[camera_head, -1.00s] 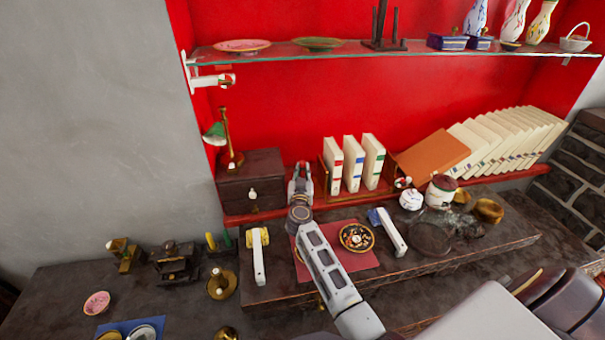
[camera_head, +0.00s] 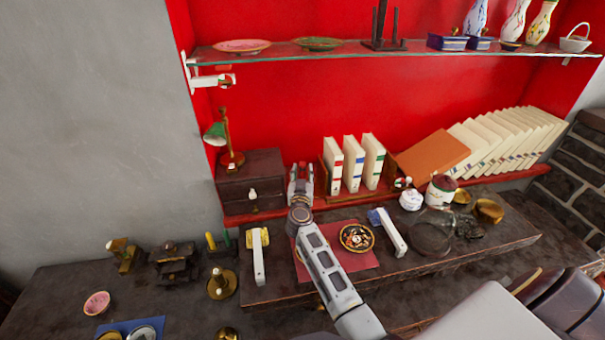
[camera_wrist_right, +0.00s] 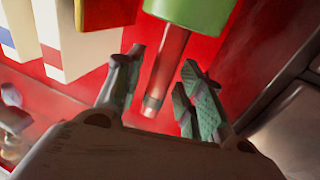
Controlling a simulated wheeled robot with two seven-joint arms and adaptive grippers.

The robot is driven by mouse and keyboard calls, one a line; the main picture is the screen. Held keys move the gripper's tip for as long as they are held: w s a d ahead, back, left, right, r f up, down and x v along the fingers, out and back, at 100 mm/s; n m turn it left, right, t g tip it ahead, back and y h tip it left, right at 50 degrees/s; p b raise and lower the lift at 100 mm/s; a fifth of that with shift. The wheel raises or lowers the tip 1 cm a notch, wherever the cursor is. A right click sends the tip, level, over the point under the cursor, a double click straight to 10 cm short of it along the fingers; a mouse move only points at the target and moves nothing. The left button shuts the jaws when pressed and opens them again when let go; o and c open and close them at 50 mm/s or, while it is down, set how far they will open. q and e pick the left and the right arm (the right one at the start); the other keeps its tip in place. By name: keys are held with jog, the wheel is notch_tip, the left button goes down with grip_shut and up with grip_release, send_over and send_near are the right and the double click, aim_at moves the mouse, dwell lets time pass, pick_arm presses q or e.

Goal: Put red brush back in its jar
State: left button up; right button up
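In the right wrist view, a red stick-like thing with a grey band near its end (camera_wrist_right: 167,72), which looks like the red brush, runs between the fingers of my right gripper (camera_wrist_right: 163,62). The fingers are apart, with gaps visible on both sides of the stick. Its other end meets a green round thing with a pale rim (camera_wrist_right: 195,10), cut off by the frame; I cannot tell whether this is the jar. In the head view, my right gripper (camera_head: 301,170) is at the red ledge, between the drawer box and the books. My left gripper is out of view.
The dark drawer box (camera_head: 250,182) stands left of the gripper, and upright white books (camera_head: 353,164) stand close on its right. A glass shelf (camera_head: 380,48) runs above. Small ornaments crowd the dark table (camera_head: 60,290) at the lower left.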

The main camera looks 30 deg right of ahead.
jog(key=shift+v, duration=5.75)
jog(key=shift+r, duration=0.1)
